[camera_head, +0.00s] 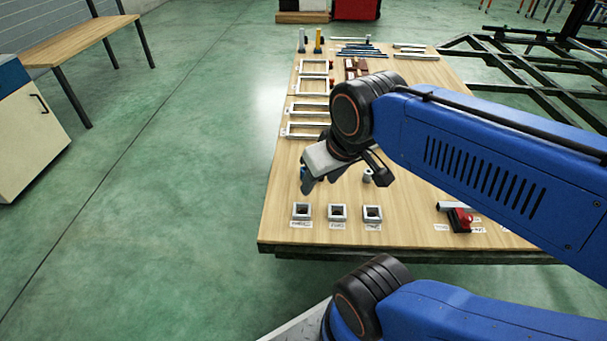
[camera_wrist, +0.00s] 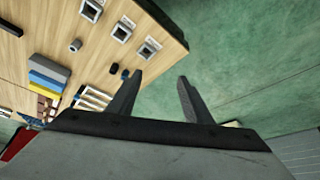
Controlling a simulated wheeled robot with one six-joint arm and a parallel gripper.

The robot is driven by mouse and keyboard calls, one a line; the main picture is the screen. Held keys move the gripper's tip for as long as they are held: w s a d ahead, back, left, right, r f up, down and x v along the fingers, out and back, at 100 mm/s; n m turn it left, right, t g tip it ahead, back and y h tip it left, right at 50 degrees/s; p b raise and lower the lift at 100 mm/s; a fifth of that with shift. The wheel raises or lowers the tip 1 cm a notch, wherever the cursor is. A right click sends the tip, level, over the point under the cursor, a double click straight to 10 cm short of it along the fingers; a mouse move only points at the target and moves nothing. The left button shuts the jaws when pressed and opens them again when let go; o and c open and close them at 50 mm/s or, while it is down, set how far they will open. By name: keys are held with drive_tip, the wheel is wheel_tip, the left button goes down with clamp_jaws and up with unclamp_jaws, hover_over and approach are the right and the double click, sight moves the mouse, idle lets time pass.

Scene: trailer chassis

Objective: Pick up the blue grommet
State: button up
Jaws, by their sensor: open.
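The small blue grommet (camera_wrist: 125,74) shows in the wrist view on the wooden table (camera_wrist: 40,25), near the table's edge. It lies beside the tip of the left finger, outside the gap between the fingers. My gripper (camera_wrist: 160,75) is open, with nothing between its fingers; the floor shows through the gap. In the head view my gripper (camera_head: 308,185) hangs over the left side of the table, behind the row of square holders. A bit of blue shows by the fingers there, mostly hidden. I cannot tell whether the gripper touches the grommet.
A small dark piece (camera_wrist: 115,68) sits close to the grommet. Three square grey holders (camera_head: 337,212) with labels stand along the front edge. A grey cylinder (camera_wrist: 75,45) stands nearby. White frames (camera_head: 308,108) lie farther back. A red tool (camera_head: 460,220) lies at right.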

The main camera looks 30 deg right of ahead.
drive_tip(key=shift+o, duration=0.5)
drive_tip(key=w+d+m+g, duration=0.1)
drive_tip(key=w+d+m, duration=0.15)
drive_tip(key=w, duration=0.35)
drive_tip(key=w+d+f+m+g, duration=0.1)
drive_tip(key=w+m, duration=0.3)
drive_tip(key=w, duration=0.2)
drive_tip(key=w+d+m+g, duration=0.1)
drive_tip(key=w+d+m, duration=0.15)
drive_tip(key=w, duration=0.25)
drive_tip(key=w+d+f+m+g, duration=0.1)
drive_tip(key=w+d+f+m, duration=0.35)
drive_tip(key=w, duration=0.25)
drive_tip(key=w+d+f+m+g, duration=0.1)
drive_tip(key=w+d+f+m, duration=0.35)
drive_tip(key=w+f, duration=0.2)
wheel_tip(320, 180, down, 10)
drive_tip(key=shift+w+r, duration=0.1)
drive_tip(key=shift+w, duration=0.05)
drive_tip(key=shift+w+a+f, duration=0.1)
drive_tip(key=shift+w+f, duration=0.1)
drive_tip(key=shift+f, duration=1.4)
drive_tip(key=shift+w+a+f, duration=0.1)
drive_tip(key=shift+w+f, duration=0.05)
drive_tip(key=shift+f, duration=1.4)
drive_tip(key=c, duration=1.2)
